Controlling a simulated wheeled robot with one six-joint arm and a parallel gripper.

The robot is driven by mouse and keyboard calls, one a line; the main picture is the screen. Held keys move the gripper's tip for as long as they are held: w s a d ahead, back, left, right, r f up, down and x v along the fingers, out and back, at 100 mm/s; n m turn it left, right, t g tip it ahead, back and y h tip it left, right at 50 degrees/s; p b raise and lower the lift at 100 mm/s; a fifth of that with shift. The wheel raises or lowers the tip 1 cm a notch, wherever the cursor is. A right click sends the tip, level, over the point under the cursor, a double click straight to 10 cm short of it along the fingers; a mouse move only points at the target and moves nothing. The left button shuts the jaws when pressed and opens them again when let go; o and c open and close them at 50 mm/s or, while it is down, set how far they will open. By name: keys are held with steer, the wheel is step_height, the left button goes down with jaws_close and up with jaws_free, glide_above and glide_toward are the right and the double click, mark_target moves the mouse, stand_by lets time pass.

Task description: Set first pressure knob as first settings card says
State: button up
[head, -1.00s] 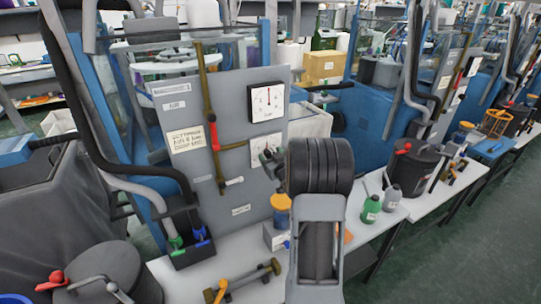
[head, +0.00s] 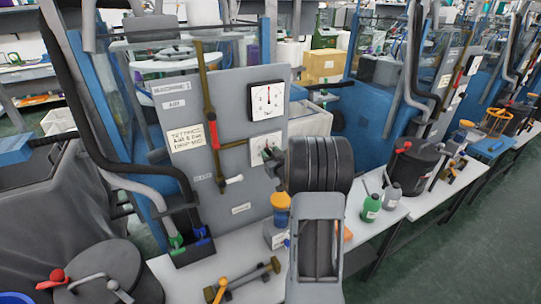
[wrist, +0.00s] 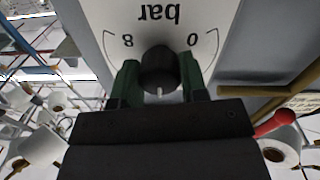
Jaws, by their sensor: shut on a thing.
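The pressure knob (wrist: 158,72) is a dark round knob on a white dial marked 0, 8 and bar (wrist: 160,20), upside down in the wrist view. My gripper (wrist: 158,84) is shut on the knob, one green finger on each side. A small pale mark shows at the knob's near edge. In the head view my gripper (head: 270,160) is at the lower dial (head: 257,147) on the grey panel, partly hidden by my arm. The settings card (head: 188,136) is at the panel's left; its writing is too small to read surely.
An upper gauge (head: 266,99) with a red needle sits above the knob. A brown pipe with a red handle (head: 213,134) runs down the panel left of it. Bottles (head: 371,207) stand on the white bench to the right.

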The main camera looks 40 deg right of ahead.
steer(key=shift+m, duration=0.3)
steer(key=m+b, duration=0.1)
steer(key=m, duration=0.3)
steer(key=shift+m, duration=0.4)
steer(key=m, duration=0.5)
steer(key=shift+m+p, duration=0.35)
steer(key=shift+m, duration=0.35)
steer(key=o, duration=0.9)
steer(key=shift+s, duration=0.1)
steer(key=s, duration=0.4)
steer(key=s+a+b, duration=0.1)
steer(key=s, duration=0.4)
steer(key=s+a+b, duration=0.1)
steer(key=s, duration=0.3)
steer(key=shift+s+r, duration=0.2)
steer(key=shift+s, duration=0.05)
